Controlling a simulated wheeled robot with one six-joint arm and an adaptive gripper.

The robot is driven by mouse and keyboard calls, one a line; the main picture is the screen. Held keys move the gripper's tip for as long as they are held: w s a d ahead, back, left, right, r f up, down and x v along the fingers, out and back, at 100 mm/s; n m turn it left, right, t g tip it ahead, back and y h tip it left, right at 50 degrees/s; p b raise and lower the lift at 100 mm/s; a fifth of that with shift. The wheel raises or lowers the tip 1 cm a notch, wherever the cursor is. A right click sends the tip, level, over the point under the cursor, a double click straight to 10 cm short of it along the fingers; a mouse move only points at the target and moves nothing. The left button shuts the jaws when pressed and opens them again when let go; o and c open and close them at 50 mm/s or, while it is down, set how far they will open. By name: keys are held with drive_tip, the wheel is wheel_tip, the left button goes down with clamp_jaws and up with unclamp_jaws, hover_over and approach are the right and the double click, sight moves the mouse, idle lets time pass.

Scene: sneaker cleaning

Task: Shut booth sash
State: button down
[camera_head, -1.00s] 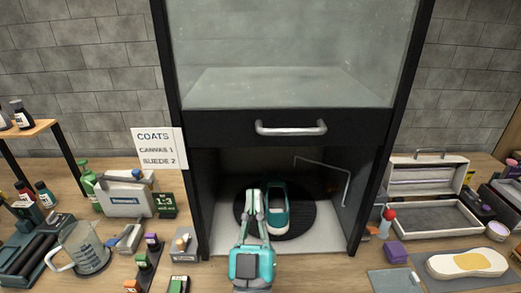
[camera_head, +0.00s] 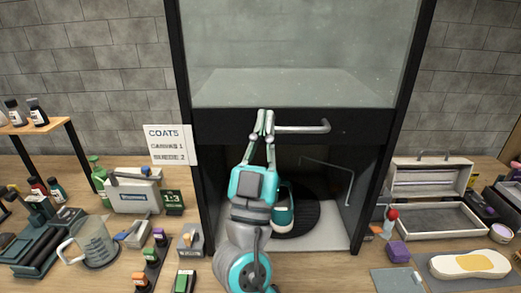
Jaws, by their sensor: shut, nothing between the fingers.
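The booth sash (camera_head: 210,126) is a glass pane with a black lower rail, and it is raised, leaving the booth's lower front open. Its grey bar handle (camera_head: 305,129) runs across the rail. My gripper (camera_head: 265,114) is shut and empty, with its fingertips at the left end of the handle, hiding that end. I cannot tell whether they touch it. Inside the booth, a teal and white sneaker (camera_head: 284,212) stands on a round black turntable (camera_head: 308,218), partly hidden behind my arm.
Left are a measuring jug (camera_head: 92,245), a grey case (camera_head: 133,194) and small coloured blocks. Right are an open box (camera_head: 437,218), a purple block (camera_head: 398,251) and a tray with a shoe sole (camera_head: 468,264).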

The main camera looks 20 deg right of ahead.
drive_tip(key=shift+w+d+f, duration=0.35)
drive_tip(key=shift+w+f, duration=0.2)
drive_tip(key=shift+f, duration=0.15)
drive_tip(key=shift+w+d+f, duration=0.35)
drive_tip(key=shift+w+f, duration=0.2)
drive_tip(key=shift+f, duration=0.15)
wheel_tip(320, 180, down, 24)
drive_tip(key=shift+f, duration=0.15)
